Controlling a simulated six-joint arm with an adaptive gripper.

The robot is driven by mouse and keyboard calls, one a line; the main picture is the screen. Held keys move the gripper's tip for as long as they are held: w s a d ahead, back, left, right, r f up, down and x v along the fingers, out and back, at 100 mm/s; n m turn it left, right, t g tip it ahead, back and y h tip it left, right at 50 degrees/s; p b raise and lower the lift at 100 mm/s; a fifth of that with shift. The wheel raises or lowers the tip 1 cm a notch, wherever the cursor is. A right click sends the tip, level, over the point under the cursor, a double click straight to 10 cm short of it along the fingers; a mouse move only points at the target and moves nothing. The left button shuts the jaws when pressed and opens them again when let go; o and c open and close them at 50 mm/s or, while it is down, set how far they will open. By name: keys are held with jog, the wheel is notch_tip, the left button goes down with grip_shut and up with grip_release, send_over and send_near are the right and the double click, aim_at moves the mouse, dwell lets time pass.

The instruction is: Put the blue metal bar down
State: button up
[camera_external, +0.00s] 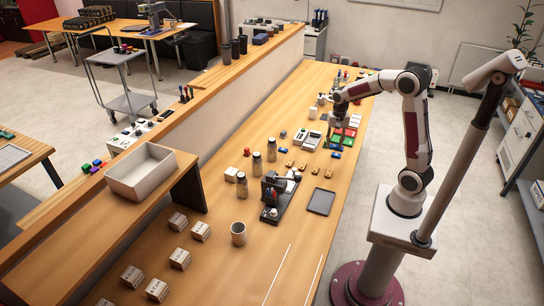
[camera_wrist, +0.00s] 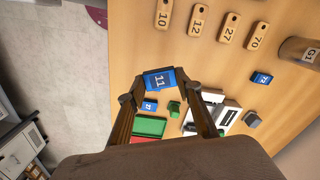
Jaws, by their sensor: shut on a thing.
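The blue metal bar (camera_wrist: 159,79), marked 11, spans between my fingertips in the wrist view. My gripper (camera_wrist: 160,90) is shut on it, one finger at each end. Two other blue bars lie on the table in the wrist view: a small one (camera_wrist: 150,106) below the held bar and one marked 72 (camera_wrist: 262,79) at right. In the external view my gripper (camera_external: 331,134) points down over the long table near the coloured trays. The held bar is hard to make out there, and its height above the table cannot be told.
A green tray (camera_wrist: 150,126), a green block (camera_wrist: 174,109) and a white device (camera_wrist: 227,118) lie near my fingers. Wooden number tags (camera_wrist: 196,20) line the top of the wrist view. A black machine (camera_external: 278,194) and dark tray (camera_external: 320,202) stand on the table (camera_external: 280,262).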

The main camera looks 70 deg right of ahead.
jog(key=m, duration=0.1)
jog(key=s+m, duration=0.1)
jog(key=m, duration=0.1)
jog(key=shift+a+f, duration=0.1)
jog(key=shift+a, duration=0.1)
jog(key=shift+m, duration=0.7)
send_over(333, 164)
jog(key=shift+a+f, duration=0.1)
jog(key=shift+f, duration=2.4)
jog(key=shift+f, duration=2.3)
jog(key=shift+f, duration=0.2)
